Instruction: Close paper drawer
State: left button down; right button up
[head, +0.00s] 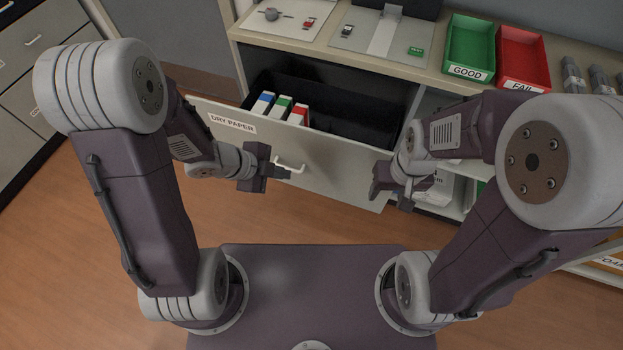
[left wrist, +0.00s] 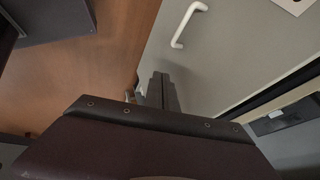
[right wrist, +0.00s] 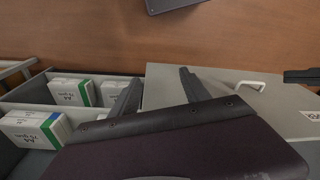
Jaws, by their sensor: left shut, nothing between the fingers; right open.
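The paper drawer (head: 340,170), labelled DRY PAPER, stands open from the cabinet, with blue, green and red-ended packs (head: 283,107) inside. Its white handle (head: 290,167) is on the front panel. It also shows in the left wrist view (left wrist: 188,24) and right wrist view (right wrist: 264,84). My left gripper (head: 284,174) is shut and empty close to the handle; contact cannot be told. In the left wrist view its fingertips (left wrist: 160,78) lie in front of the panel. My right gripper (head: 390,197) is open and empty near the panel's right end; its fingers (right wrist: 160,76) straddle that edge in the right wrist view.
Right of the drawer, open shelves (right wrist: 100,97) hold white paper packs (right wrist: 70,92). A green GOOD bin (head: 470,47) and red FAIL bin (head: 522,58) sit on the countertop (head: 340,48). Another drawer cabinet (head: 38,50) stands at the left. The wooden floor (head: 300,225) before the drawer is clear.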

pick_arm(q)
jog(key=f, duration=0.1)
jog(key=b, duration=0.4)
send_near(314, 169)
notch_tip(314, 169, down, 4)
jog(key=d, duration=0.2)
jog(key=shift+w+d+f, duration=0.15)
jog(key=shift+w, duration=0.65)
